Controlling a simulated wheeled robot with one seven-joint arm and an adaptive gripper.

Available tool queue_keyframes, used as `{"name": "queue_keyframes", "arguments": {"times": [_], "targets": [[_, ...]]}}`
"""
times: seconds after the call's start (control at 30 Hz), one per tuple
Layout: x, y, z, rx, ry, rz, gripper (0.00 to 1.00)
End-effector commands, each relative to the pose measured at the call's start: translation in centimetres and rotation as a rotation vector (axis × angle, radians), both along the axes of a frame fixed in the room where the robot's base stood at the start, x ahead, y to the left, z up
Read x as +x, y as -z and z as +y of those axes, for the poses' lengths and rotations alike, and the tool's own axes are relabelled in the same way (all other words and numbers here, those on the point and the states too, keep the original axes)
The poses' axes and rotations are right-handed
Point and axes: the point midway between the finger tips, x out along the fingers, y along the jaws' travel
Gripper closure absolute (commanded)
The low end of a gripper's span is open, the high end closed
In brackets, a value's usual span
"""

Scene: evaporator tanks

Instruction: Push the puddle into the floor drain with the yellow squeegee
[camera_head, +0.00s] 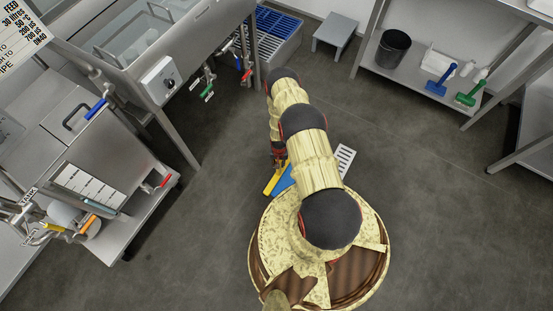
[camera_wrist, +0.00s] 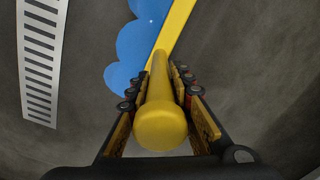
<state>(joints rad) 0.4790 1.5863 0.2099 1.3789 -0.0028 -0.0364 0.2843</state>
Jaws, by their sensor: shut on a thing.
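My gripper (camera_wrist: 158,88) is shut on the thick yellow handle of the squeegee (camera_wrist: 162,125). In the head view my gripper (camera_head: 279,160) is small and partly hidden by my arm. The squeegee's yellow lower part (camera_head: 271,183) is near the floor there; whether it touches the floor is unclear. The blue puddle (camera_wrist: 142,42) lies just left of the squeegee in the wrist view, on the drain side. The puddle (camera_head: 284,183) is partly hidden by my arm in the head view. The slotted floor drain (camera_head: 346,158), also in the wrist view (camera_wrist: 42,60), lies apart from the puddle.
A steel tank bench (camera_head: 150,50) and a steel cabinet (camera_head: 70,135) stand at left. A grey step stool (camera_head: 336,34) and a shelf with a black bin (camera_head: 393,48) are at the back. The floor right of the drain is clear.

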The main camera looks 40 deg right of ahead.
Motion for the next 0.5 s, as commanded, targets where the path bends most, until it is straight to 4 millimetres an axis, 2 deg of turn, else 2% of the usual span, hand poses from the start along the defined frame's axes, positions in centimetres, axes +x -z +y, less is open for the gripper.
{"name": "queue_keyframes", "arguments": {"times": [0.13,0.5], "targets": [[-0.76,-0.06,-0.25,0.0,-0.001,0.0,1.0],[-1.01,-0.02,-0.32,0.001,-0.001,0.001,1.0]]}}
